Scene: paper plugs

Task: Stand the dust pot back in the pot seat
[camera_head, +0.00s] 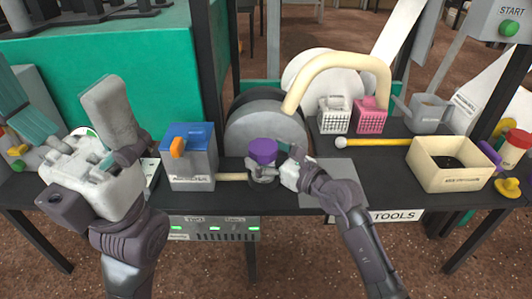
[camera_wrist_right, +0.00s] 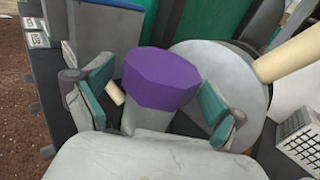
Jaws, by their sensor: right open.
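The dust pot, with a faceted purple top (camera_head: 263,151) over a grey body, stands upright in front of the large grey disc. Its purple top also shows in the right wrist view (camera_wrist_right: 162,78). My right gripper (camera_head: 283,161) is open at the pot's right side. In the wrist view its teal-padded fingers (camera_wrist_right: 155,102) lie on either side of the pot, with gaps visible. The pot's base is partly hidden, and I cannot make out the pot seat or whether the pot stands in it. My left gripper (camera_head: 92,150) is raised at the left, away from the pot.
A grey bin with a blue top (camera_head: 188,150) stands left of the pot. A cream curved pipe (camera_head: 335,70) arches behind it. White (camera_head: 333,115) and pink (camera_head: 369,115) baskets, a yellow rod (camera_head: 380,142) and a cream box (camera_head: 450,165) are to the right.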

